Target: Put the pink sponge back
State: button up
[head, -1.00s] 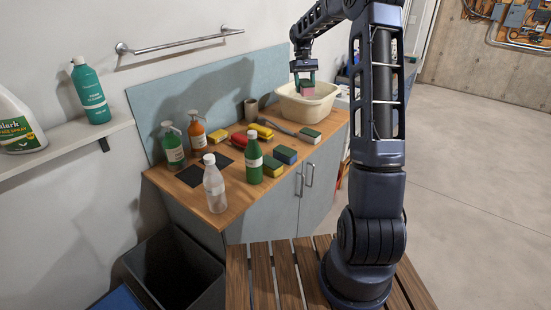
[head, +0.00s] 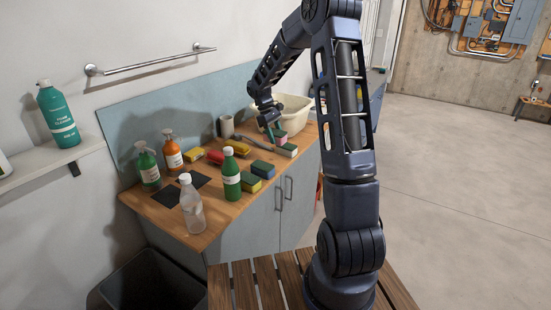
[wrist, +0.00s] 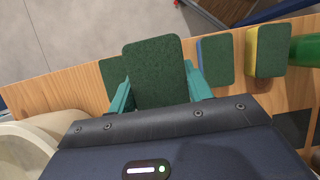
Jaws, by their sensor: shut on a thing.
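My gripper (head: 273,129) is shut on the pink sponge (head: 281,140), with teal fingers on either side of it. In the wrist view the sponge's dark green scouring face (wrist: 157,72) fills the space between the fingers. The sponge is low over the wooden counter, in front of the cream basin; whether it touches the counter I cannot tell. A pale sponge with a green top (head: 287,150) lies right beside or under it. A blue sponge (head: 263,169) and a yellow sponge (head: 248,182), both green-topped, lie nearer along the front edge.
The cream basin (head: 297,105) stands at the counter's far end. A green bottle (head: 231,178), a clear bottle (head: 191,207) and two pump bottles stand nearer. Yellow and red items and a brush (head: 252,140) lie behind the sponges. A grey cup (head: 226,126) stands by the backsplash.

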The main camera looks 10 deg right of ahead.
aim_at(278, 164)
notch_tip(278, 164, down, 11)
dwell(0.6)
jog(key=shift+f, duration=0.15)
jog(key=o, duration=0.9)
